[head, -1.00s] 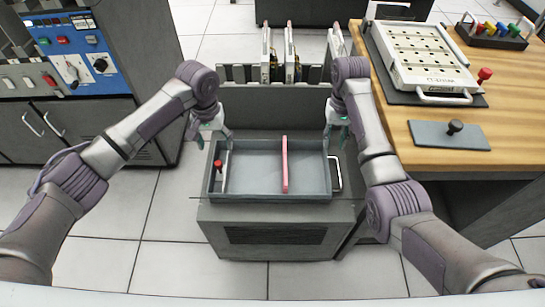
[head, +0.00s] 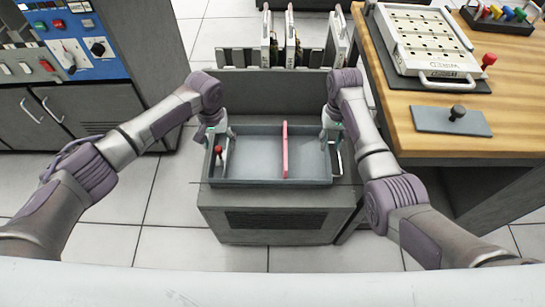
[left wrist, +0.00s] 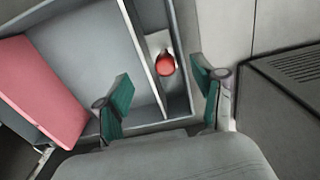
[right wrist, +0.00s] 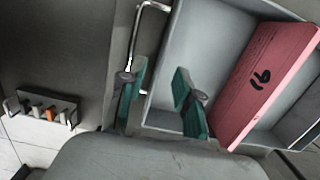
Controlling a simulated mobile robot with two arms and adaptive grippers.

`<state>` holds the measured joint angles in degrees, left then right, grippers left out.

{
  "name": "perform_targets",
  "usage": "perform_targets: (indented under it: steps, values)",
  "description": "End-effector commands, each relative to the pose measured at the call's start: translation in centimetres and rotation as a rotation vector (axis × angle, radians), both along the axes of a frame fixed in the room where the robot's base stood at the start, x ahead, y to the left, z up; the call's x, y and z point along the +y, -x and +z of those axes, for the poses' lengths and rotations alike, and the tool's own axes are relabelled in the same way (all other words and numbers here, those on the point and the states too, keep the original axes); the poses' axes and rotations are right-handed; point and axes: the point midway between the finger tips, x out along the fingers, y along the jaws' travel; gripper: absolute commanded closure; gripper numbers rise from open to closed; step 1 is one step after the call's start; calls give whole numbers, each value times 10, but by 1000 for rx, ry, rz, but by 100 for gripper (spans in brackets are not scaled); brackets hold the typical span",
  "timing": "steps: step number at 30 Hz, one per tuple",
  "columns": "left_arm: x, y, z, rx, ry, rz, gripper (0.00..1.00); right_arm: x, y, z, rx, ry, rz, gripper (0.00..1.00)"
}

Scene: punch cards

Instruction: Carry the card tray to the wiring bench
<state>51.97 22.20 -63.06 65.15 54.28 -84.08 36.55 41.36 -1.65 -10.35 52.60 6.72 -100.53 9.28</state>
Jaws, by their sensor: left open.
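The card tray (head: 255,157) is a grey, shallow open tray lying level on a low grey cabinet. A red upright card (head: 285,150) stands across it, marked with black writing in the right wrist view (right wrist: 262,80). A red-topped knob (head: 218,150) sits in a narrow compartment at its left end. A metal handle (head: 339,158) is at its right end. My left gripper (head: 217,136) is open at the left end, one finger over the tray's inside, one outside it. My right gripper (head: 331,138) is open at the right end, its fingers apart either side of the end wall.
The wooden bench (head: 505,145) at right carries a perforated board (head: 415,40), a grey plate with a black knob (head: 452,120) and a rack of coloured handles (head: 500,20). A blue control panel (head: 75,45) stands left. Upright cards (head: 290,40) stand in a rack behind the tray. Tiled floor is open in front.

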Motion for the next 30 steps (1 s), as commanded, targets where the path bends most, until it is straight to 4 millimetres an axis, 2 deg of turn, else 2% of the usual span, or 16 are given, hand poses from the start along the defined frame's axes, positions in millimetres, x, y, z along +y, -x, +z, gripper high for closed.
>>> perform_targets:
  steps: [3,9,22,28,30]
  values:
    - [0,1,-22,3,-1,0,31,0,4,-22,4,0,0,67]
    - [0,0,-45,2,0,1,31,0,6,-45,2,0,1,67]
    - [0,0,-52,0,1,0,31,0,6,-52,0,0,1,67]
    - [0,0,-52,0,2,-1,65,0,6,-52,0,0,1,100]
    - [-1,0,-52,0,2,-1,76,1,6,-52,0,-1,1,100]
